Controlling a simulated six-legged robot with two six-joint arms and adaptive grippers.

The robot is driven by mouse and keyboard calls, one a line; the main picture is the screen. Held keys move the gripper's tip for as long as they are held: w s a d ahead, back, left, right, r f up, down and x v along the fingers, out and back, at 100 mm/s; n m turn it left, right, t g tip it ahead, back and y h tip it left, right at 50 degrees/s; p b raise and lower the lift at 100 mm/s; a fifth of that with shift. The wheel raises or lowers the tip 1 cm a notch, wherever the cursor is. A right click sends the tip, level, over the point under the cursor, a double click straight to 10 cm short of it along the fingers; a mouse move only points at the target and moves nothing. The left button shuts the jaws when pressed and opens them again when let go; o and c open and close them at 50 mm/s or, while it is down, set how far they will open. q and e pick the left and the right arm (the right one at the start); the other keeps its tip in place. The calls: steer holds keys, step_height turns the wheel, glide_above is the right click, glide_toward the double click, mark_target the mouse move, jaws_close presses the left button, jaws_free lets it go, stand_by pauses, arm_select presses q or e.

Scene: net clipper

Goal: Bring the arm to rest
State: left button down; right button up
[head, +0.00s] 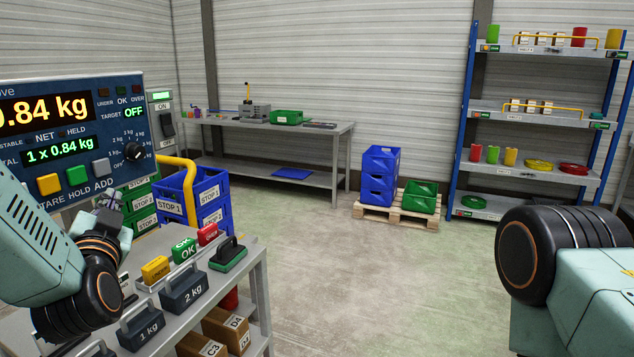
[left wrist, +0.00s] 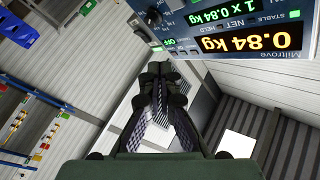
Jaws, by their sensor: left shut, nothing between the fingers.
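My left arm comes in from the left in the head view, in front of the scale's display panel. My left gripper (head: 112,200) is small and partly hidden there, just below the panel's buttons. In the left wrist view the left gripper (left wrist: 158,75) points up with its dark fingers together and nothing between them. The display panel (head: 70,130) reads 0.84 kg and 1 x 0.84 kg; it also shows upside down in the left wrist view (left wrist: 235,35). Part of my right arm shows at the lower right of the head view, its gripper out of frame.
A grey bench (head: 258,285) holds weights marked 1 kg (head: 141,327) and 2 kg (head: 184,288), an OK stamp (head: 184,250) and other blocks. Blue STOP 1 crates (head: 208,195) stand behind it. A workbench (head: 340,128), pallet (head: 400,217) and shelf rack (head: 465,110) stand farther back. The middle floor is clear.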

arm_select(q)
steer(key=s+d+f+n+g+h+b, duration=0.1)
steer(key=s+d+f+g+h, duration=0.15)
steer(key=f, duration=0.65)
steer(key=s+d+f+n+g+h+b, duration=0.1)
steer(key=s+d+f+g+h, duration=0.15)
steer(key=f, duration=0.55)
steer(key=s+d+f+n+g+h, duration=0.1)
steer(key=s+d+f+g, duration=0.25)
steer(key=f, duration=0.55)
steer(key=s+d+f+g+b, duration=0.1)
steer(key=s+f+g, duration=0.2)
steer(key=s+f, duration=0.5)
steer(key=s+d+f+g+h+b, duration=0.1)
steer(key=s+f+g+b, duration=0.1)
steer(key=s+f, duration=0.6)
steer(key=s+d+f+g+b, duration=0.1)
steer(key=s+f+g, duration=0.3)
steer(key=s+f, duration=0.4)
steer(key=s+b, duration=0.1)
steer(key=s, duration=0.5)
steer(key=shift+s+d+f+g+h, duration=0.25)
steer(key=shift+d+f+g+h, duration=0.05)
steer(key=shift+d+f+g, duration=0.1)
arm_select(e)
step_height(320, 180, down, 7)
steer(key=shift+s+d, duration=0.15)
steer(key=shift+d, duration=0.05)
